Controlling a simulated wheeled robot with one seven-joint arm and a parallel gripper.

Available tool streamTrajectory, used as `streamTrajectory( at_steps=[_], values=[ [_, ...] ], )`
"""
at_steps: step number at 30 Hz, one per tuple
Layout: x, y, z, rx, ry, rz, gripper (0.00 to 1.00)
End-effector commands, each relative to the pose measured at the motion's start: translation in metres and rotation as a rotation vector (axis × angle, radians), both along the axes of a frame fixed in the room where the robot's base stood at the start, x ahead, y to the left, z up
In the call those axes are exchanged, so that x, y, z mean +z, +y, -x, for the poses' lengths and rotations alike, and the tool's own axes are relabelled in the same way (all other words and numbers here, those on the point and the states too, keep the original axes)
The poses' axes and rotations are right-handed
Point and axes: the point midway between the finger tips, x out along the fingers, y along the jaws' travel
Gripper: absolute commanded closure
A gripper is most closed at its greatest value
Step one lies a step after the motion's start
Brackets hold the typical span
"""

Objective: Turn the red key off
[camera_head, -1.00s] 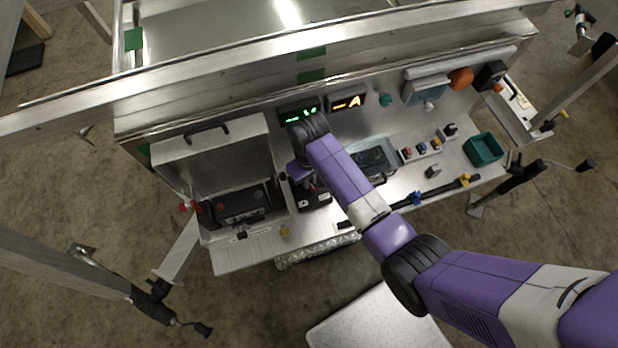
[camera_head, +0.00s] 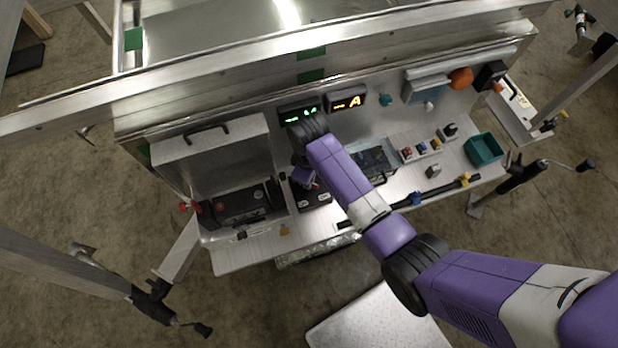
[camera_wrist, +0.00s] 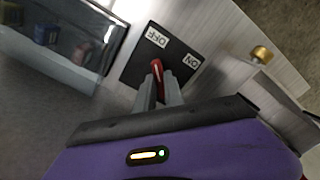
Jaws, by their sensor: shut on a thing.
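The red key (camera_wrist: 157,71) stands up from a black plate (camera_wrist: 135,73) in the wrist view. The plate has a white OFF label (camera_wrist: 158,38) and a white ON label (camera_wrist: 191,61). The key's visible end lies just below the OFF label in the picture, left of ON. My gripper (camera_wrist: 161,88) is shut on the key, with a grey finger on each side; the fingers hide its lower part. In the head view, my wrist covers most of the key, above the black plate (camera_head: 314,199) on the metal panel.
An open-lidded metal box (camera_head: 215,160) stands left of my gripper. A clear-covered case (camera_head: 374,160) is close on the right. Two lit displays (camera_head: 298,114) are behind. A brass knob (camera_wrist: 261,53) shows in the wrist view. A green bin (camera_head: 484,149) is far right.

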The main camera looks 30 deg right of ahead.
Motion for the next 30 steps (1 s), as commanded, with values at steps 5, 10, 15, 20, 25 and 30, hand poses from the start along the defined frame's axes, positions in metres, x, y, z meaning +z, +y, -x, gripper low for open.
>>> streamTrajectory(
  at_steps=[5,10,15,20,25,30],
  values=[
    [0.001,0.0,-0.001,0.005,-0.001,0.0,1.0],
    [0.001,0.0,-0.001,0.005,-0.002,0.0,1.0],
    [0.001,0.0,-0.001,0.004,-0.001,0.0,0.65],
    [0.0,0.0,0.0,0.003,-0.001,0.0,0.65],
    [0.004,0.0,-0.001,0.003,-0.003,0.001,0.65],
    [0.024,0.0,-0.001,0.003,-0.006,0.0,0.65]
  ],
)
